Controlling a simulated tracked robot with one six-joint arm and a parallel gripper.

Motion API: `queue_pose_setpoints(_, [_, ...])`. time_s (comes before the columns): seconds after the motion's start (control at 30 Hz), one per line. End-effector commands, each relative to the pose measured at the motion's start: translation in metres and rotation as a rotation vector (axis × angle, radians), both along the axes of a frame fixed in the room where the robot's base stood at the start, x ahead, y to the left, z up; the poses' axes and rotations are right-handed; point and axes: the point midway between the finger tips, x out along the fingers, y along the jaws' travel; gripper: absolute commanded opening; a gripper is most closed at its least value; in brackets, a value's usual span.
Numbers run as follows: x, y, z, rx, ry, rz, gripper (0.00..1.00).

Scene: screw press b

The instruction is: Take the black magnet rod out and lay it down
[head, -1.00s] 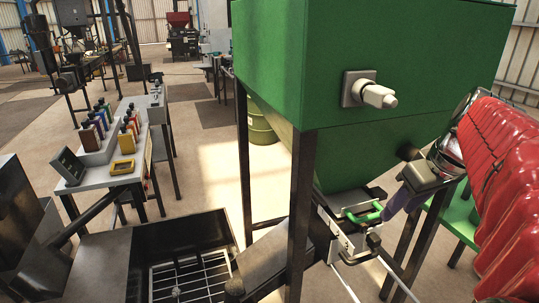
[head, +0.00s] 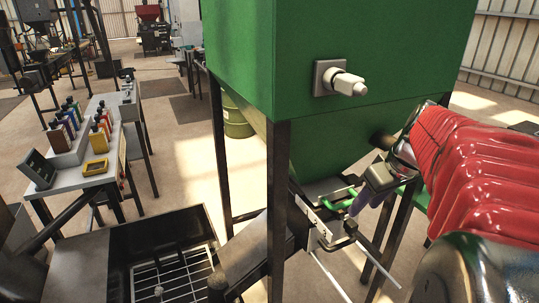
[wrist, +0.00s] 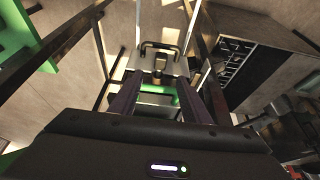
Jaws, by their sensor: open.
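My gripper (head: 357,206) is open and empty below the green hopper, by a green handle (head: 336,204). In the wrist view my gripper (wrist: 157,80) has its two dark fingers apart, with the green handle (wrist: 162,98) showing between them; I cannot tell whether they touch it. Beyond the fingertips is a metal plate (wrist: 151,63) with a black U-shaped handle (wrist: 160,46). That black handle also shows in the head view (head: 343,236), at the front of the hopper's outlet. I cannot make out the black magnet rod for certain; its body may be hidden in the housing.
The green hopper (head: 340,60) and its dark legs (head: 279,200) stand close around my arm. A dark bin with a grid (head: 172,275) is at lower left.

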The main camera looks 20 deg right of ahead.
Motion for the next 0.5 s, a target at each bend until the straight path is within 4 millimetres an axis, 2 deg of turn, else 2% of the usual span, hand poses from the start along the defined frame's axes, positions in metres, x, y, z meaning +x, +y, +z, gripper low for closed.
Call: queue_pose_setpoints(0.5, [0.027, 0.001, -0.066, 0.004, 0.002, -0.002, 0.43])
